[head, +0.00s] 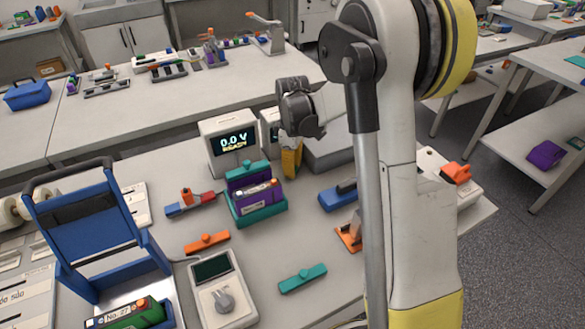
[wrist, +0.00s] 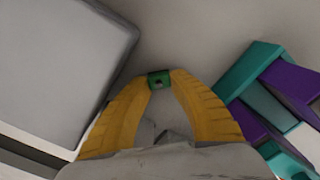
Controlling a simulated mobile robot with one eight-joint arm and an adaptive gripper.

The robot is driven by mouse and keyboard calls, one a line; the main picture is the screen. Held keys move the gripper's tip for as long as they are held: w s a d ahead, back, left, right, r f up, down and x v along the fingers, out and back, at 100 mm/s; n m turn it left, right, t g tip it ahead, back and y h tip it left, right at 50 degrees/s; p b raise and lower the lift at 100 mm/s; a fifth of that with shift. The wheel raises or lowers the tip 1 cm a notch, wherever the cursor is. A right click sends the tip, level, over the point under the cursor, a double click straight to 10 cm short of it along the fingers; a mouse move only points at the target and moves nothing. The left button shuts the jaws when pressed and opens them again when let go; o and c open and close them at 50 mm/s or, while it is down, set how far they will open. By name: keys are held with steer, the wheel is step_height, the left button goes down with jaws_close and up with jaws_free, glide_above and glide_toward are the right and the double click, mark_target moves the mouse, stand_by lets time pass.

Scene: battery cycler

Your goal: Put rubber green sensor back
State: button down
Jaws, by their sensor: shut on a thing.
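My gripper (head: 291,165) shows in the head view with its yellow fingers pointing down, just in front of the cycler boxes. In the wrist view my gripper (wrist: 159,82) is shut on a small green piece with a dark spot, the green sensor (wrist: 159,76), pinched between the fingertips. In the head view the sensor cannot be made out. A grey surface lies beyond the fingertips; I cannot tell the gap to it.
A display box (head: 232,142) reading 0.0 V stands left of my gripper. A teal and purple holder (head: 259,207) is close in front; it also shows in the wrist view (wrist: 255,75). A blue stand (head: 88,225), orange bar (head: 207,242), teal bar (head: 303,278) and meter (head: 219,295) occupy the bench.

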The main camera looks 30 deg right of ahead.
steer(key=c, duration=1.2)
jaws_free()
steer(key=shift+f, duration=0.15)
steer(key=shift+c, duration=0.2)
step_height(320, 180, up, 12)
steer(key=p, duration=0.4)
steer(key=s+a+r+m+t, duration=0.35)
steer(key=s+a+r, duration=0.25)
steer(key=s+r, duration=0.25)
steer(key=s+a+m+t, duration=0.2)
steer(key=s, duration=0.4)
steer(key=s+a+m+t, duration=0.1)
steer(key=s+a+m, duration=0.2)
steer(key=s, duration=0.3)
steer(key=shift+s+f+t, duration=0.2)
steer(key=shift+s+t, duration=0.05)
steer(key=shift+t, duration=0.1)
steer(key=shift+a+m, duration=0.1)
steer(key=shift+m, duration=0.15)
